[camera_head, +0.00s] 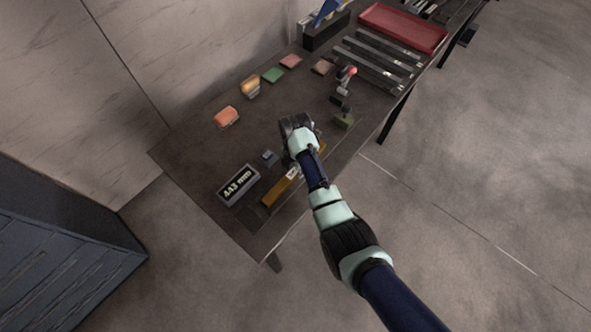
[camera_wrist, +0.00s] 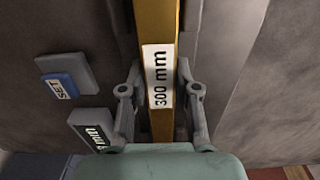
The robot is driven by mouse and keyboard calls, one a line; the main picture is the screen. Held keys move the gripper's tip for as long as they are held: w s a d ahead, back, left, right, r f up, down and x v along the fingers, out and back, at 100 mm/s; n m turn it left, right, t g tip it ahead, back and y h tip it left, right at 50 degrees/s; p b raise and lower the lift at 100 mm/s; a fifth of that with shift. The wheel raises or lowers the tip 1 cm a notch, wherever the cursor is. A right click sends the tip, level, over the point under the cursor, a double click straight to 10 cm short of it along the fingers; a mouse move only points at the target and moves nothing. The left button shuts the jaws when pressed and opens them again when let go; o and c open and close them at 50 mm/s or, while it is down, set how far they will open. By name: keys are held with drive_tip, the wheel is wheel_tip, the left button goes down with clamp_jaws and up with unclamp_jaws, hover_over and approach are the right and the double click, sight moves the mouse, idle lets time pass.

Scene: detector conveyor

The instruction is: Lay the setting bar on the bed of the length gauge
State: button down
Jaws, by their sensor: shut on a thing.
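The setting bar (camera_head: 281,188) is a long yellow bar with a white "300 mm" label. It runs lengthwise through the wrist view (camera_wrist: 157,28). My gripper (camera_wrist: 160,78) is shut on it, one finger on each side of the label. In the head view my gripper (camera_head: 297,150) hides the bar's middle. A grey strip (camera_wrist: 207,45), which looks like part of the length gauge's bed, runs parallel beside the bar. I cannot tell whether the bar touches the bed or is held just above it.
A display reading about "443 mm" (camera_head: 238,185) and a small blue SET button (camera_wrist: 59,87) stand left of the bar. Coloured blocks, metal rails and a red tray (camera_head: 403,28) lie farther back.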

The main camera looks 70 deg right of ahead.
drive_tip(key=shift+r, duration=0.1)
drive_tip(key=c, duration=1.3)
unclamp_jaws()
drive_tip(key=o, duration=0.5)
drive_tip(key=shift+c, duration=0.2)
wheel_tip(320, 180, up, 12)
drive_tip(key=p, duration=0.3)
